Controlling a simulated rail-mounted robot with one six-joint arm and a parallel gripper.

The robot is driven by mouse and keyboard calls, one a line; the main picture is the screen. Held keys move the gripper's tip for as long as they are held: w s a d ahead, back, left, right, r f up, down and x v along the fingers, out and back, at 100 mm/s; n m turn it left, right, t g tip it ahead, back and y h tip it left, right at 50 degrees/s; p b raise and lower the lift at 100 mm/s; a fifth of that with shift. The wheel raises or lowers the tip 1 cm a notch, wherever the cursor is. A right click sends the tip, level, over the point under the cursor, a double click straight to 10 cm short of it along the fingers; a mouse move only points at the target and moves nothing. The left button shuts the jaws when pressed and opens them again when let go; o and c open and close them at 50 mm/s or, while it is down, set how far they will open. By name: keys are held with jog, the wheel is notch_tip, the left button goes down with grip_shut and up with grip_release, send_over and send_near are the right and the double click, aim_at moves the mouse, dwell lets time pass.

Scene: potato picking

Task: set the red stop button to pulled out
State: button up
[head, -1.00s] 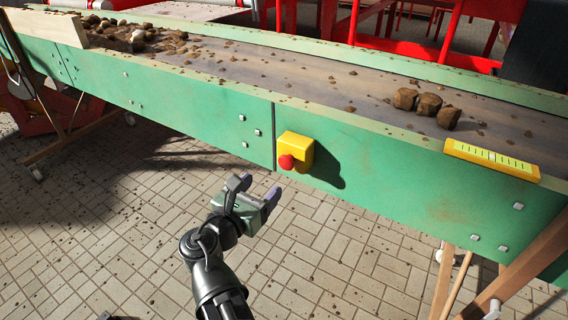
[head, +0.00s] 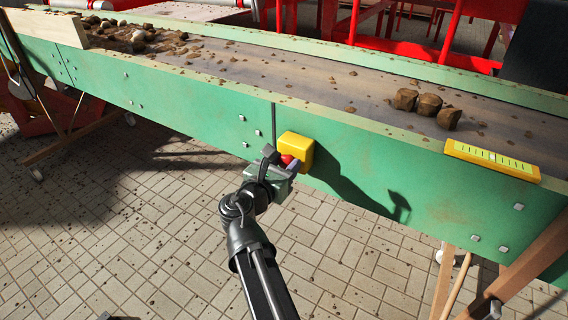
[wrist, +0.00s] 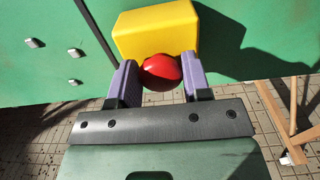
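The red stop button (head: 287,160) is a round red knob on a yellow box (head: 300,146) fixed to the green side wall of the conveyor. In the wrist view, the red knob (wrist: 161,73) sits between the two purple fingers of my gripper (wrist: 161,80), with one finger close against each side and no clear gap. The yellow box (wrist: 155,29) is just beyond the fingertips. In the head view, my gripper (head: 281,160) is in front of the box and partly hides the button. How far out the knob stands is hard to tell.
The green conveyor wall (head: 200,105) runs across the view. Several brown lumps (head: 428,104) lie on the belt. A yellow marked strip (head: 492,160) sits on the rim at right. The tiled floor (head: 150,240) in front is clear apart from scattered dirt.

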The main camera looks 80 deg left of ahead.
jog(key=c, duration=0.5)
jog(key=shift+s+d, duration=0.5)
jog(key=shift+d, duration=0.05)
jog(key=o, duration=1.2)
jog(key=shift+s, duration=0.1)
jog(key=v, duration=1.1)
jog(key=shift+a+r, duration=0.1)
